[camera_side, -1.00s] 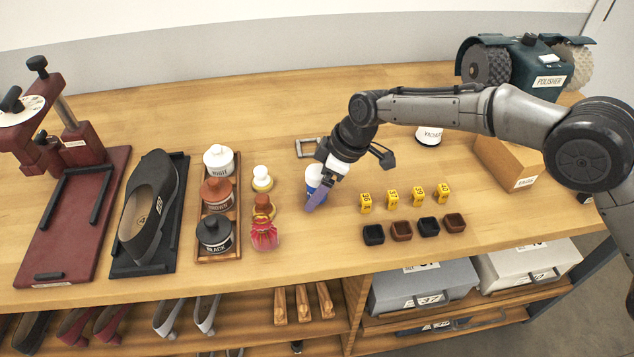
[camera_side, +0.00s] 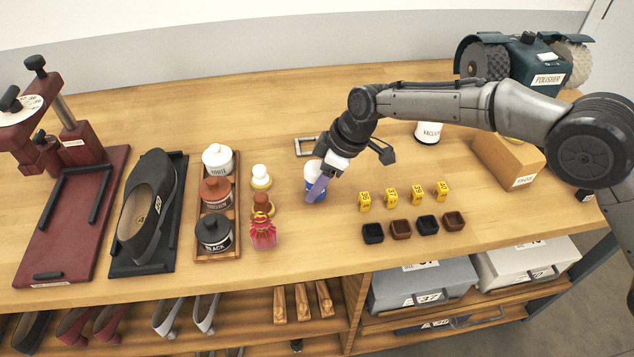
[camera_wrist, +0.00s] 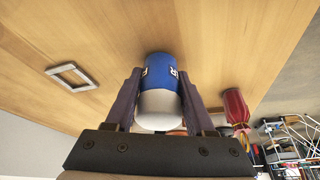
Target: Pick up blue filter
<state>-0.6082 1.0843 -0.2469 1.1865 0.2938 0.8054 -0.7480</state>
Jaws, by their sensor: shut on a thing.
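The blue filter (camera_wrist: 160,68) is a short cylinder with a blue body and a white end, seen in the wrist view between my two fingers. In the side view the filter (camera_side: 311,170) is partly hidden behind a purple finger. My gripper (camera_wrist: 157,88) is shut on it, one finger on each side. In the side view my gripper (camera_side: 317,187) is low over the wooden bench. I cannot tell whether the filter touches the bench.
Yellow numbered tags (camera_side: 390,196) and small dark cups (camera_side: 401,231) lie to the right. A grey metal frame (camera_side: 306,147) lies behind. The bench beyond is mostly clear.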

